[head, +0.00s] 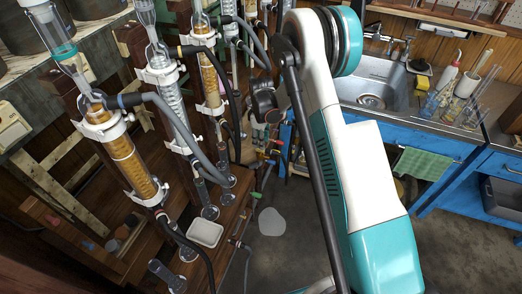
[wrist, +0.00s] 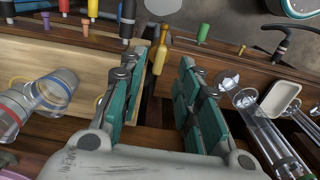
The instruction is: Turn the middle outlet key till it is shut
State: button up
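My gripper (wrist: 158,68) is open and empty in the wrist view, its two green-padded fingers spread apart. A yellow handle-like piece (wrist: 160,50), possibly the middle outlet key, shows beyond the fingertips and between them in the picture. I cannot tell whether it is touched or how far it is turned. A green piece (wrist: 203,33) stands to its right along the wooden edge. In the head view small coloured pieces (head: 272,153) show low on the rig beside my arm. My fingers are not clear there.
Glass condensers with amber columns (head: 122,155) and grey hoses stand left of my arm. In the wrist view, clear glass tubes (wrist: 262,130) lie right of the fingers and clear cups (wrist: 55,88) left. A sink bench (head: 370,85) is at right; floor (head: 290,250) shows between.

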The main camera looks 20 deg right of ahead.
jog(key=shift+f+b, duration=0.65)
jog(key=shift+f, duration=1.7)
grip_shut()
